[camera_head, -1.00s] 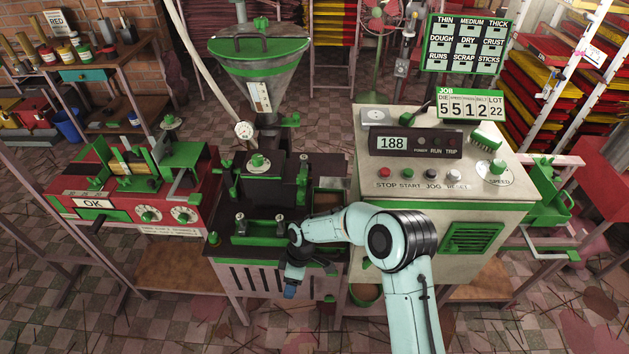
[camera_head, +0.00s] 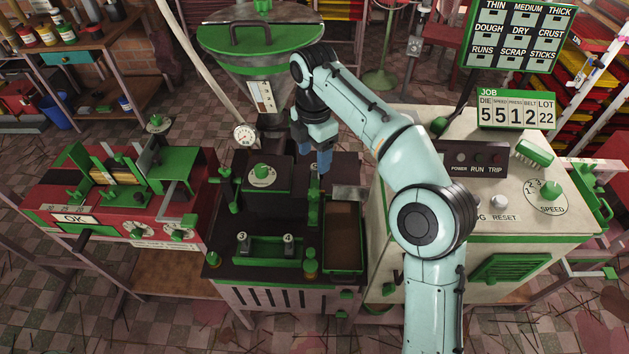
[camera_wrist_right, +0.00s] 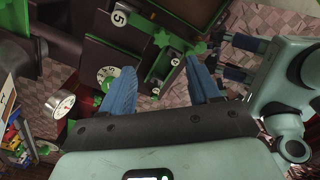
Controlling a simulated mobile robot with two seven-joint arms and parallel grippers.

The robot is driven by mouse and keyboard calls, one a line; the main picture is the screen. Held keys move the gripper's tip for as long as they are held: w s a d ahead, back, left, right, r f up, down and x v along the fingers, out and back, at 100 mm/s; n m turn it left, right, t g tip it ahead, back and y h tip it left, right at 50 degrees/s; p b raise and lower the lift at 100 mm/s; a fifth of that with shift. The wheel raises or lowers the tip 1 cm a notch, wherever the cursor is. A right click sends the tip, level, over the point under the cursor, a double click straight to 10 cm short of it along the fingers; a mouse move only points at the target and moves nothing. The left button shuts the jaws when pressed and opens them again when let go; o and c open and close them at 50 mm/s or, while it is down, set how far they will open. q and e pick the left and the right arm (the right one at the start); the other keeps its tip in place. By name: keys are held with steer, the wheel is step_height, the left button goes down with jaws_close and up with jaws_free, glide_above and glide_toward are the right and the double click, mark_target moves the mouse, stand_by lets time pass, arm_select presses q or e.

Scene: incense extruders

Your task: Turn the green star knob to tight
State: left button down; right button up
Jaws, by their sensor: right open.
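A green star-shaped knob (camera_wrist_right: 162,38) shows in the right wrist view, beyond and between my right fingertips, beside a dark plate. A second green lobed shape (camera_wrist_right: 193,47) lies just right of it, and I cannot tell which one is the task's knob. My right gripper (camera_head: 315,160) points down over the back right of the dark extruder (camera_head: 220,262), above a green upright part (camera_head: 314,205). In the wrist view the blue fingers of this gripper (camera_wrist_right: 160,66) are apart with nothing between them. My left gripper is not in view.
A green-rimmed hopper (camera_head: 255,62) stands behind the extruder, with a pressure gauge (camera_head: 245,134) at its left. The control cabinet (camera_head: 500,235) is close on the right. A red machine (camera_head: 105,210) stands left. A green-edged tray (camera_head: 344,240) lies right of the extruder's middle.

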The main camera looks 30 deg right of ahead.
mark_target(314, 192)
steer(key=f+b, duration=0.2)
steer(key=f, duration=0.4)
steer(key=f+b, duration=0.2)
steer(key=f, duration=0.4)
steer(key=shift+s+a, duration=0.1)
steer(key=shift+s, duration=0.1)
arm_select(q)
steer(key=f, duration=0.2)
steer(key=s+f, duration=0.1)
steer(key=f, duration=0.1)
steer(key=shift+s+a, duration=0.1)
arm_select(e)
steer(key=shift+f, duration=0.45)
steer(key=c, duration=1)
steer(key=shift+c, duration=0.2)
